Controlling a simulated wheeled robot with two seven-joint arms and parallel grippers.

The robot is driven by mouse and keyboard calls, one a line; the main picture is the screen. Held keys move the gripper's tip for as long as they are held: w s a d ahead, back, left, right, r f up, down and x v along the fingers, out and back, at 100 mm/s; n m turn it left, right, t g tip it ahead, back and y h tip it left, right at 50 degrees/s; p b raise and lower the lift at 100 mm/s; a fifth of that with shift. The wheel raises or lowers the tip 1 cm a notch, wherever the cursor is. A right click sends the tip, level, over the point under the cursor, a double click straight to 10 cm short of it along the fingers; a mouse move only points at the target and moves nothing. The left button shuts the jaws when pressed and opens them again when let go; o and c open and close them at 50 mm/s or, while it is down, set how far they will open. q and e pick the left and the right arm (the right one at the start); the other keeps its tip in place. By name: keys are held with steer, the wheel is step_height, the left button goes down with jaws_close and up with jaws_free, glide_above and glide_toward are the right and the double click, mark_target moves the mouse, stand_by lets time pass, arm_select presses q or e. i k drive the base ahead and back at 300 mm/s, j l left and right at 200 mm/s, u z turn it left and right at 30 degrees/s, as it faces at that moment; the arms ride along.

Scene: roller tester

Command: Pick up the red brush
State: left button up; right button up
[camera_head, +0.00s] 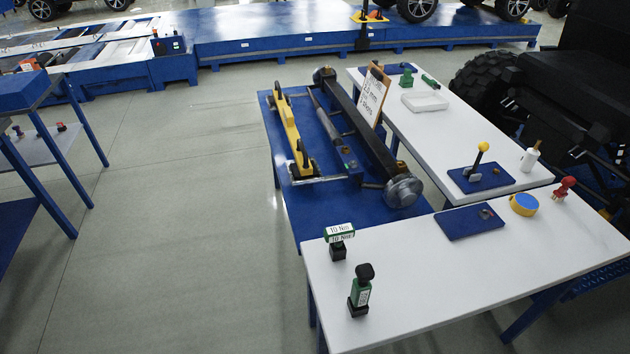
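A small red knobbed object (565,188) stands upright near the far right edge of the front white table (420,290). It is the only mainly red thing on this table and fits the red brush, but it is too small for me to make out bristles. Neither of my grippers shows in the head view.
A blue tray (469,222) lies left of the yellow item. Green-and-black tools (360,291) stand at the table's left end. Behind are a lever on a blue plate (481,178) and a white cup (529,158). A dark vehicle (575,90) stands at right.

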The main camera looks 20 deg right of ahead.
mark_target(559, 195)
steer(key=z, duration=2)
steer(key=u, duration=0.4)
steer(key=i+l+u, duration=0.15)
steer(key=l+u, duration=0.25)
steer(key=i+l+u, duration=0.1)
steer(key=u, duration=0.25)
steer(key=l+u, duration=0.4)
steer(key=i+l, duration=0.05)
